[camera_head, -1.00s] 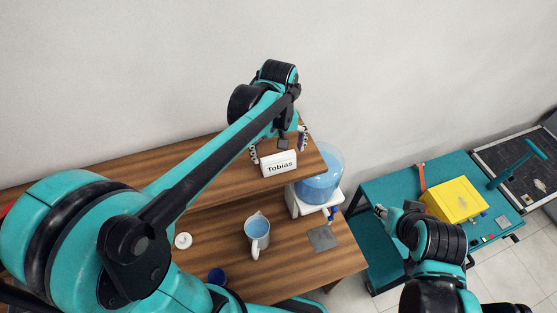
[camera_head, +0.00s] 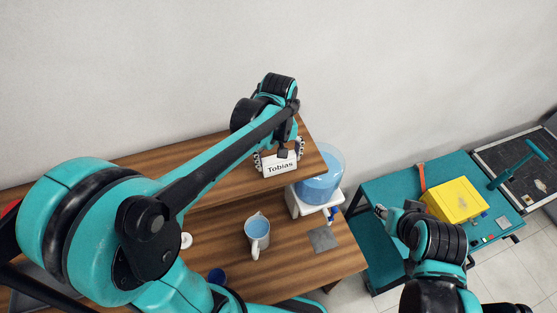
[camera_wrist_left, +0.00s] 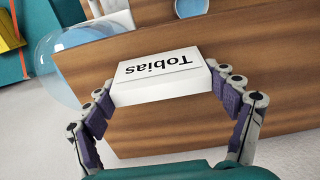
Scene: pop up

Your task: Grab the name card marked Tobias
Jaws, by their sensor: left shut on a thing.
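The white name card marked Tobias (camera_head: 280,168) stands near the right end of the upper wooden shelf. My left gripper (camera_head: 279,155) is around it, with one finger at each end of the card. In the left wrist view the card (camera_wrist_left: 160,83) appears upside down between the two fingers of the left gripper (camera_wrist_left: 165,100), shut on its ends. My right gripper (camera_head: 381,211) is at the right, over the edge of the teal table, well away from the card; its fingertips are too small to read.
A water dispenser with a blue tank (camera_head: 320,182) stands right beside the shelf end. A yellow box (camera_head: 454,200) sits on the teal table (camera_head: 375,250).

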